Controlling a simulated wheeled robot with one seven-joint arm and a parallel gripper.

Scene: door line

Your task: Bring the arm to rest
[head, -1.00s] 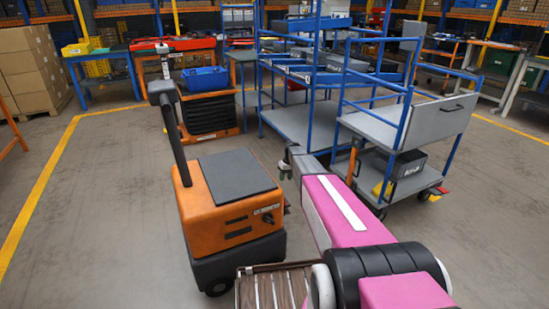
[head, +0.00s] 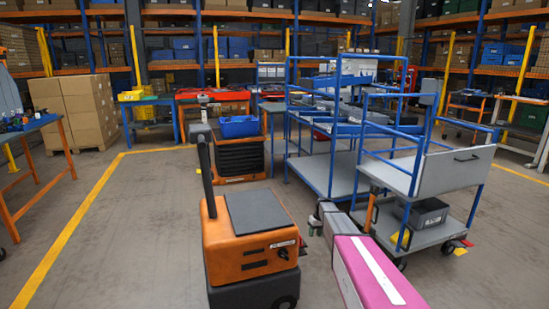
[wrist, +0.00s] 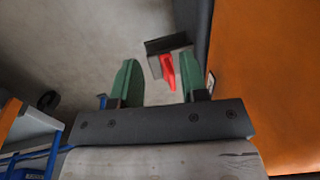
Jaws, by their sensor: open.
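My arm, pink and grey, reaches forward from the bottom of the head view, to the right of an orange wheeled machine (head: 250,245). My gripper shows in the wrist view (wrist: 159,62) with two green fingers apart and nothing between them. It points down toward the grey floor. A red piece (wrist: 168,72) on a dark plate shows beyond the fingers; I cannot tell what it belongs to. An orange panel (wrist: 265,80) fills the right of the wrist view, close beside the right finger.
A blue-railed grey cart (head: 455,170) stands right of my arm, with a taller blue-framed cart (head: 332,175) behind it. A workbench (head: 35,125) is at the left edge. Stacked cartons (head: 75,105) stand behind. Floor left of the orange machine is clear, crossed by a yellow line (head: 65,240).

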